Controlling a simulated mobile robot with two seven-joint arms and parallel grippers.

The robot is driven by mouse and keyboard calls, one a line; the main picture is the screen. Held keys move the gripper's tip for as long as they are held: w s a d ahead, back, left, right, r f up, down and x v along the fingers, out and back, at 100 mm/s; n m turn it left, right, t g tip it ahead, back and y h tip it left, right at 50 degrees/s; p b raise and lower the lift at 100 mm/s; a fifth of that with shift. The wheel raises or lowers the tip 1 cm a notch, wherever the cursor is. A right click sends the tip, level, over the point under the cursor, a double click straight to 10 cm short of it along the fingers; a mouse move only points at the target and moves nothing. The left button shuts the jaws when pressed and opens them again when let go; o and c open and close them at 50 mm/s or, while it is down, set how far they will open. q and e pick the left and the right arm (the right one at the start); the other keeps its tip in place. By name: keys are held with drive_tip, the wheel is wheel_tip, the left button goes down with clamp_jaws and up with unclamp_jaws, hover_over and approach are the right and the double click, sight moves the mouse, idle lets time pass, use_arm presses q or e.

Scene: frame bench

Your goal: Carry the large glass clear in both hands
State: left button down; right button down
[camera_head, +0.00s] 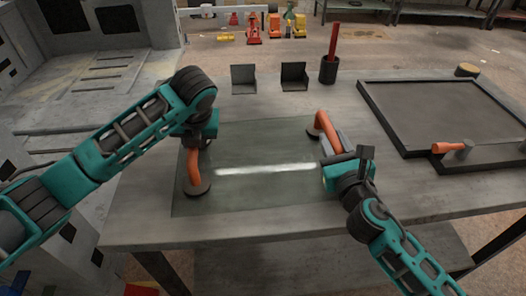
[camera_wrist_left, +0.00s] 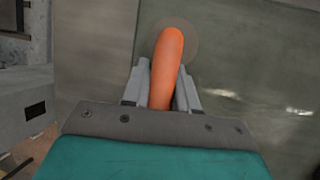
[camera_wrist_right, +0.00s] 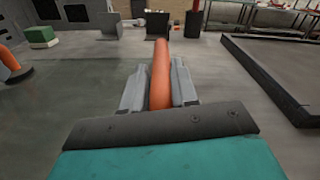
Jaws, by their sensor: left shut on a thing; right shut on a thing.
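The large glass (camera_head: 255,150) is a clear, greenish pane with a bright reflection, flat at the table's left-middle; I cannot tell whether it touches the tabletop. An orange-handled suction cup sits at each side of it. My left gripper (camera_head: 205,143) is shut on the left orange handle (camera_head: 193,165), which also shows between the fingers in the left wrist view (camera_wrist_left: 166,70). My right gripper (camera_head: 328,158) is shut on the right orange handle (camera_head: 327,127), also seen between the fingers in the right wrist view (camera_wrist_right: 160,75).
Two dark angle brackets (camera_head: 243,78) (camera_head: 293,77) stand behind the glass, beside a dark cup (camera_head: 328,72) holding a red stick. A dark frame (camera_head: 397,137) lies at the right, with an orange-handled tool (camera_head: 448,148) at its front edge. The table's front strip (camera_head: 285,225) is clear.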

drive_tip(key=shift+w+d, duration=0.1)
drive_tip(key=shift+d, duration=0.05)
idle(0.5)
